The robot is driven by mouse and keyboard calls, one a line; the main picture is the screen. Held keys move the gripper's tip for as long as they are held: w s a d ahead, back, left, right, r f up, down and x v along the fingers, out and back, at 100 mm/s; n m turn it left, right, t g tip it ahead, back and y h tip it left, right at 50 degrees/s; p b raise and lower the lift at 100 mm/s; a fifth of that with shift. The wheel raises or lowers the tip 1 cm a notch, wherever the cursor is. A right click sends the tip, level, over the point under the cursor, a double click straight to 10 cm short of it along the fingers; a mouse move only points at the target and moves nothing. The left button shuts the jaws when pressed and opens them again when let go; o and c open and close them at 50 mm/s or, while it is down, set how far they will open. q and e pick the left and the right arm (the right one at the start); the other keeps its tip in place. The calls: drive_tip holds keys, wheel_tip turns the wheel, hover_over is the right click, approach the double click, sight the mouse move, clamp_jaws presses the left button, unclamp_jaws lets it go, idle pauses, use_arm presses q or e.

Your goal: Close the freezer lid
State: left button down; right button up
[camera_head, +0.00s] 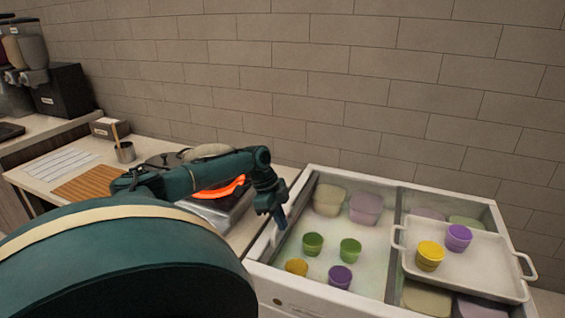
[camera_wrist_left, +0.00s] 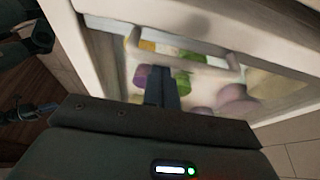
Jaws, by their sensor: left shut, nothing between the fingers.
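The white chest freezer (camera_head: 320,291) stands at the right, with a divider (camera_head: 391,240) between its left and right sections. The contents of both sections show. I cannot tell whether a clear lid pane lies over the left one. A pale bar like a handle (camera_wrist_left: 185,57) crosses in front of my fingers in the left wrist view. My left gripper (camera_head: 280,220) points down at the freezer's left rim, shut and empty. Its fingers also show in the left wrist view (camera_wrist_left: 161,88), close to the bar; contact is unclear. My right gripper is not in view.
A white tray (camera_head: 480,272) with a yellow cup (camera_head: 430,256) and a purple cup (camera_head: 458,238) rests over the right section. Green cups (camera_head: 313,244) and tubs (camera_head: 366,208) sit in the left section. A counter (camera_head: 60,163) adjoins at left; a brick wall stands behind.

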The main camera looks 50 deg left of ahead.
use_arm(q)
drive_tip(key=shift+s+a, duration=0.1)
drive_tip(key=shift+a, duration=0.05)
